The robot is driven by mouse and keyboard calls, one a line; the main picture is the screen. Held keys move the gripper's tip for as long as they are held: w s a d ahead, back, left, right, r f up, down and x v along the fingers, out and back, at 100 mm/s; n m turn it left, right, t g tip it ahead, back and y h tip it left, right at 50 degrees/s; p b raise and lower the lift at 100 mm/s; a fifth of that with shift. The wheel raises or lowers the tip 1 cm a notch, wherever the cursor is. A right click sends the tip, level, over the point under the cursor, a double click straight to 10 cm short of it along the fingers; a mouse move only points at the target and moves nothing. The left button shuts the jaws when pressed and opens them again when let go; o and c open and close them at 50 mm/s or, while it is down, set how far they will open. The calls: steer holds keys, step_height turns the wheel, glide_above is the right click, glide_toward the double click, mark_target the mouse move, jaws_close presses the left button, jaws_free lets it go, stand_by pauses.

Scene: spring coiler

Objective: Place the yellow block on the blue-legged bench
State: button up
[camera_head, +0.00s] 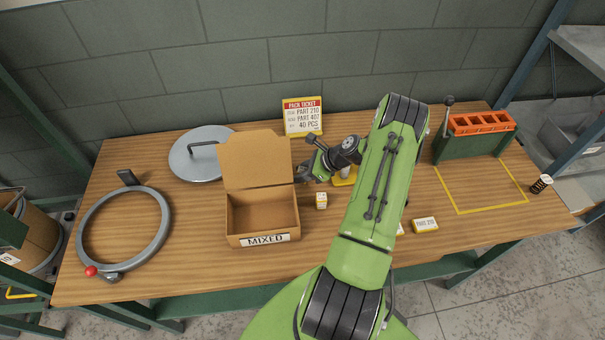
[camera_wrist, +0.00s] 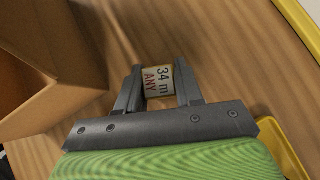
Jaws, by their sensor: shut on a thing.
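My gripper (camera_head: 303,173) is over the wooden bench, just right of the cardboard box. In the wrist view, its fingers (camera_wrist: 158,92) are shut on a small block (camera_wrist: 158,80), pale with yellow edges and lettered "34 m" and "ANY". In the head view, I cannot make out the held block. Another small yellow-and-white block (camera_head: 321,201) stands on the bench in front of the gripper. A yellow block labelled PART 210 (camera_head: 425,224) lies near the front edge. The wooden bench (camera_head: 180,235) shows green legs. Blue posts (camera_head: 528,65) stand at the right with grey shelves.
The open box marked MIXED (camera_head: 263,239) is left of the gripper. A ring (camera_head: 84,250), a round lid (camera_head: 194,165) and a ticket sign (camera_head: 302,116) stand around it. At the right are an orange-topped green fixture (camera_head: 470,146), an empty yellow outline (camera_head: 487,209) and a spring (camera_head: 540,184).

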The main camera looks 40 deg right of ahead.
mark_target(303, 170)
steer(key=shift+r, duration=0.5)
step_height(303, 170, up, 3)
steer(key=shift+f, duration=0.2)
steer(key=s+d, duration=0.3)
steer(key=s, duration=0.2)
steer(key=s+d+b, duration=0.1)
steer(key=s+d, duration=0.2)
steer(key=s, duration=0.2)
steer(key=s+d, duration=0.4)
steer(key=s, duration=0.1)
steer(key=shift+f, duration=0.2)
steer(key=shift+s, duration=0.15)
